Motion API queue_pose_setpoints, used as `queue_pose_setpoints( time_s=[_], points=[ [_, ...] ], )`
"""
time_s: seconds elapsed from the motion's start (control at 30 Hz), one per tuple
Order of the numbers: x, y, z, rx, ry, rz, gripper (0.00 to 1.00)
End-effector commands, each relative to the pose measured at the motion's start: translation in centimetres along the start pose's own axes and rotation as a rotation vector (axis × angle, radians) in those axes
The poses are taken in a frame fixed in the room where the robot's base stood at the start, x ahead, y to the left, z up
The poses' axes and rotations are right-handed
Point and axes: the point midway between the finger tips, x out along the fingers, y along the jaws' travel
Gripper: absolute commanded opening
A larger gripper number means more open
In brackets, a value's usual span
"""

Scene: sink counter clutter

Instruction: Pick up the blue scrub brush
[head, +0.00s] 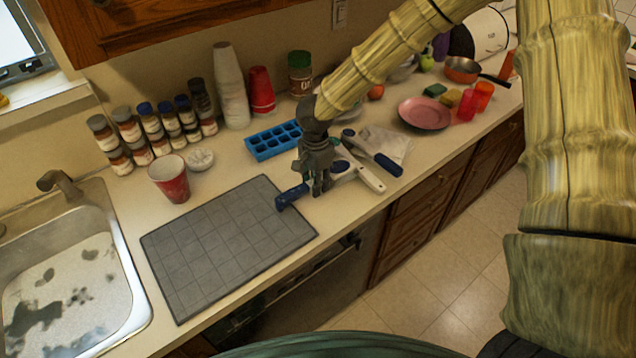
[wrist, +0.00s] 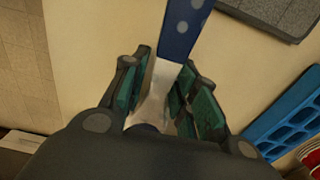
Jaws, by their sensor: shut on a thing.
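My gripper (head: 318,188) is low over the counter, just right of the grey mat. In the wrist view its green-padded fingers (wrist: 165,95) stand on both sides of a pale, flat neck and are shut on it. The neck belongs to a tool with a blue handle (wrist: 185,28) with light round spots. In the head view the handle (head: 291,196) reaches left over the mat's edge. My gripper hides the tool's other end, so I cannot tell whether it is the scrub brush. Another dark-blue handle (head: 388,165) lies to the right, by a pale flat piece (head: 385,143).
A white-handled utensil (head: 371,180) lies close on the right. A blue ice tray (head: 262,148) is behind left. The grey mat (head: 215,245) is bare. Bottles (head: 150,125), a red cup (head: 170,178) and the sink (head: 70,270) are left; a pink plate (head: 424,114) is right.

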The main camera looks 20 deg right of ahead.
Motion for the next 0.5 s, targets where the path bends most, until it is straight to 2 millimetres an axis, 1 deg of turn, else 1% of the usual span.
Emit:
queue_pose_setpoints(
  time_s=[0.27,0.3,0.47,0.5],
  points=[
    [-2.8,-0.1,-0.1,0.001,-0.002,-0.004,0.01],
    [-2.7,0.9,0.2,0.000,-0.001,0.000,0.01],
    [-2.9,3.8,1.0,-0.002,-0.001,-0.001,0.01],
    [-3.0,4.6,1.2,-0.002,-0.001,-0.001,0.01]
  ],
)
